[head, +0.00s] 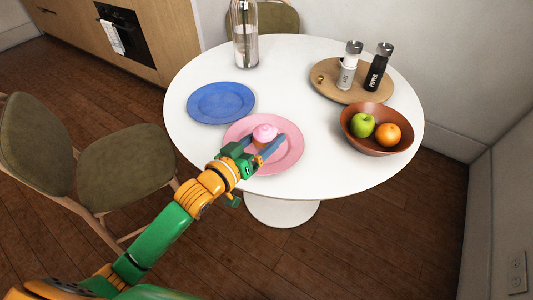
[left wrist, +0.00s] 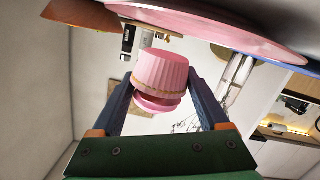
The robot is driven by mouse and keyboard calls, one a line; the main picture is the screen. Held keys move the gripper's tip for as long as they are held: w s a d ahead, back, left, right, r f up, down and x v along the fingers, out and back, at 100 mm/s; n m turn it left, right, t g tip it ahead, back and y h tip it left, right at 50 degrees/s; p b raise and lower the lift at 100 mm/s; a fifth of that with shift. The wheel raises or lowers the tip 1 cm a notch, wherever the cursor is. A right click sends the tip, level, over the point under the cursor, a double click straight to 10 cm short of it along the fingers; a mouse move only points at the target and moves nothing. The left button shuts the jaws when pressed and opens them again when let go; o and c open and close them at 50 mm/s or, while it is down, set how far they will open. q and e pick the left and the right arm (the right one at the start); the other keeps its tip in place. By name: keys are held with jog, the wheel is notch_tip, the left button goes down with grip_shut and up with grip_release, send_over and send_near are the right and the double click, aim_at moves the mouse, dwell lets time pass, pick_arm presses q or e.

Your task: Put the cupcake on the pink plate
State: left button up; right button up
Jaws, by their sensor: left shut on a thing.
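The cupcake (head: 264,132) has pink frosting and a pink wrapper. My left gripper (head: 264,142) is shut on it, with one blue-grey finger on each side. In the left wrist view the cupcake (left wrist: 162,72) sits between the fingertips, and that view is upside down. The pink plate (head: 291,152) lies on the near part of the round white table, under the cupcake in the head view. In the left wrist view a small gap shows between the wrapper's base and the pink plate (left wrist: 215,28), so the cupcake looks held just above it. My right gripper is not in view.
A blue plate (head: 221,102) lies left of the pink one. A brown bowl (head: 376,148) with an apple and an orange stands right. A wooden board (head: 325,88) with salt and pepper shakers and a glass bottle (head: 245,35) stand farther back. A chair (head: 125,170) is at left.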

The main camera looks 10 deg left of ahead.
pick_arm(q)
jog(key=f, duration=0.2)
jog(key=w+f+b, duration=0.1)
jog(key=f, duration=0.1)
jog(key=shift+d+f, duration=0.1)
jog(key=shift+f, duration=0.1)
jog(key=o, duration=0.4)
jog(key=shift+o, duration=0.2)
jog(key=shift+r, duration=0.1)
